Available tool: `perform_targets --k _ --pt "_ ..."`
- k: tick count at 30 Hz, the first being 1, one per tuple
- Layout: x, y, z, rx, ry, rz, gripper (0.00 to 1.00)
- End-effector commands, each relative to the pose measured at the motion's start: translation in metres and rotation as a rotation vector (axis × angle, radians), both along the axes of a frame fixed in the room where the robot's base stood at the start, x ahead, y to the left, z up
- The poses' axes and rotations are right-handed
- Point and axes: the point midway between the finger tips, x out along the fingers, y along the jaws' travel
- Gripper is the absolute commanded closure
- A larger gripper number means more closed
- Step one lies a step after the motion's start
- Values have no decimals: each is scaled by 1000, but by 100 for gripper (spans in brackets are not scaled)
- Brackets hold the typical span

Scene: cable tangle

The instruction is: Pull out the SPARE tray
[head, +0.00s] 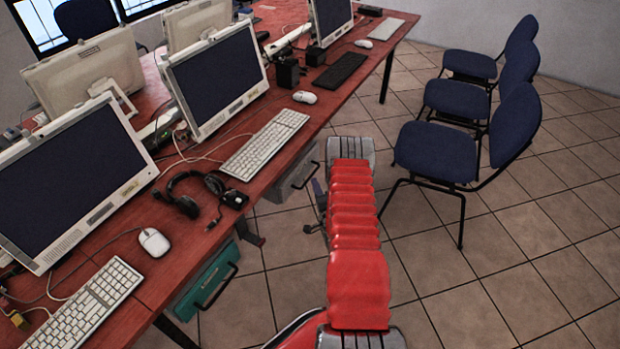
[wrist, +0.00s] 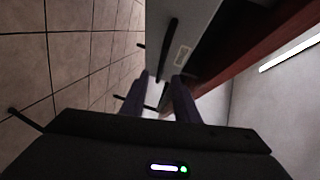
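A grey tray (head: 284,190) with a black handle (head: 305,176) hangs under the desk's front edge. In the wrist view a grey tray front (wrist: 200,22) fills the top middle, with a black bar handle (wrist: 168,48) and a small pale label (wrist: 182,56) too small to read. My gripper (wrist: 156,84) has its two purple-grey fingers apart, with nothing visibly held. The handle lies just beyond the fingertips; I cannot tell whether they touch it. In the head view my gripper (head: 314,208) is partly hidden by my arm, just right of the grey tray.
A teal tray (head: 208,278) hangs under the desk nearer to me. The red desk (head: 262,188) bears monitors, keyboards, mice and a headset (head: 190,192). Blue chairs (head: 460,150) stand to the right. Tiled floor (head: 500,270) is free between desk and chairs.

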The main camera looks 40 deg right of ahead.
Motion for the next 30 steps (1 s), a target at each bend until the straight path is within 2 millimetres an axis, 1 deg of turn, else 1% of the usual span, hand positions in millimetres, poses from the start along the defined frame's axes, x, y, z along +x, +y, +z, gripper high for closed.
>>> perform_targets --k 1,6,15,21,30 --pt "7 -3 -2 -1 0 1 72" --pt "27 -13 -4 -1 -2 1 72" --pt "59 -28 -10 0 -1 1 72" --pt "69 -33 -12 1 1 1 72" --pt "70 -34 -12 1 1 1 72"
